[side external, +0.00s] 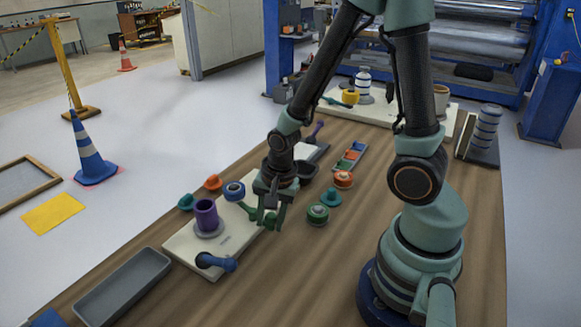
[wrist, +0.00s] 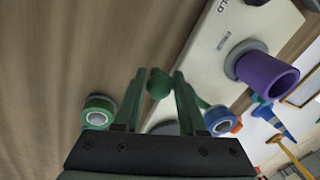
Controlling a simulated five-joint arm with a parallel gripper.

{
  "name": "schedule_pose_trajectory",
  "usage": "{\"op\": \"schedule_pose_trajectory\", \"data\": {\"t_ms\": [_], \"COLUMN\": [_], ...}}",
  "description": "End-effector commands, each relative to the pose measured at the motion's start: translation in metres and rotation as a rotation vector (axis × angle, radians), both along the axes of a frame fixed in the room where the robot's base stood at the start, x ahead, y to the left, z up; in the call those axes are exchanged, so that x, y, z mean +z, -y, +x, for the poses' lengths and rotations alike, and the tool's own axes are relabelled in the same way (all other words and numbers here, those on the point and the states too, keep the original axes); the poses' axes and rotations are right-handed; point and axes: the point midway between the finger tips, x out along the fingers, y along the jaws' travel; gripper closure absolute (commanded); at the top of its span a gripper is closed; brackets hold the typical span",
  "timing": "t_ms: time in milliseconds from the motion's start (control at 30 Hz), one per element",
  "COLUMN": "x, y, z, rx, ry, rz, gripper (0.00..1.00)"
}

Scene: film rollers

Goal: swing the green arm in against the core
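The core is an upright purple cylinder (side external: 206,216) on a grey round base, on a cream board (side external: 190,245). It also shows at the right of the wrist view (wrist: 268,76). The green arm (side external: 247,211) lies on the board's right side, its far part passing behind my gripper (side external: 272,222). Its round green knob (wrist: 158,83) sits between my fingertips (wrist: 159,75). The fingers are apart, one on each side of the knob; they look open, with little room around it. The arm stands away from the core. Part of it is hidden behind a finger.
A blue arm (side external: 217,263) is at the board's near end. A blue-and-white roll (side external: 234,190) is behind the core. Green (side external: 318,213) and orange (side external: 343,179) rolls stand to the right. A grey tray (side external: 122,287) lies in front.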

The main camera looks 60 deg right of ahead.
Motion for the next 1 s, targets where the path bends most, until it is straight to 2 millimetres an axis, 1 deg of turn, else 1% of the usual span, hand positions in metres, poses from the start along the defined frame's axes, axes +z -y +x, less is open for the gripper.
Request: {"op": "schedule_pose_trajectory", "data": {"t_ms": [33,67,367,533,667,1000], "x": [0.000,0.000,0.000,0.007,0.019,0.063], "y": [0.002,0.001,0.000,0.000,0.000,0.000], "z": [0.000,0.000,0.000,0.000,-0.002,-0.010], "rx": [-0.008,-0.007,-0.001,0.001,0.001,-0.001], "ry": [0.000,0.000,0.000,0.002,0.006,0.006], "rz": [0.001,0.000,0.000,0.000,0.000,0.000], "gripper": [0.40,0.34,0.34,0.34,0.34,0.34]}}
